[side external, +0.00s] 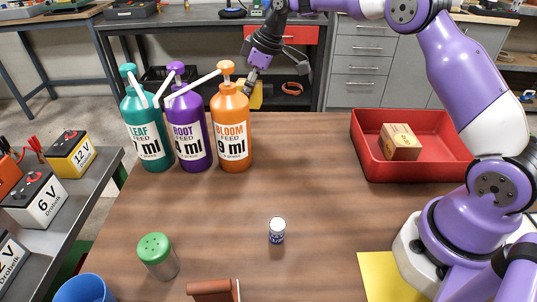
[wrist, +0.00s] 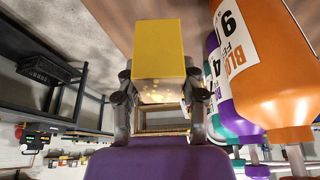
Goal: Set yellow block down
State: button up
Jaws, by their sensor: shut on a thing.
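The yellow block (wrist: 158,52) is between the two fingers of my gripper (wrist: 158,98) in the wrist view. My gripper is shut on it. In the side view the block (side external: 256,96) shows just behind and right of the orange BLOOM bottle, which hides part of it. My gripper (side external: 255,82) comes down on it from above, near the table's far edge. I cannot tell whether the block touches the table (side external: 330,200).
The orange BLOOM bottle (side external: 230,125) is close beside my gripper, with purple ROOT (side external: 192,130) and teal LEAF (side external: 146,130) bottles to its left. A red tray (side external: 440,168) holds a cardboard box (side external: 400,142). A small jar (side external: 277,231) and green-lidded shaker (side external: 158,258) stand nearer. The table's middle is clear.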

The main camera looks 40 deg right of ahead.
jog(key=s+a+r+m+h, duration=0.2)
jog(key=s+r+m, duration=0.3)
jog(key=s+r, duration=0.65)
jog(key=s+a+f+n+y, duration=0.2)
jog(key=s+f+n, duration=0.3)
jog(key=f+n, duration=0.3)
jog(key=shift+m+g+y, duration=0.3)
jog(key=shift+m, duration=0.1)
jog(key=w+d+f, duration=0.1)
jog(key=d+f, duration=0.1)
jog(key=d, duration=0.1)
jog(key=w+d+f, duration=0.1)
jog(key=d+f, duration=0.2)
jog(key=d, duration=0.1)
jog(key=w+d+f, duration=0.1)
jog(key=d+f, duration=0.2)
jog(key=d, duration=0.1)
jog(key=shift+w+d+f, duration=0.1)
jog(key=shift+w+f, duration=0.1)
jog(key=shift+w, duration=0.2)
jog(key=shift+f, duration=1.85)
jog(key=shift+f, duration=0.1)
jog(key=o, duration=1.2)
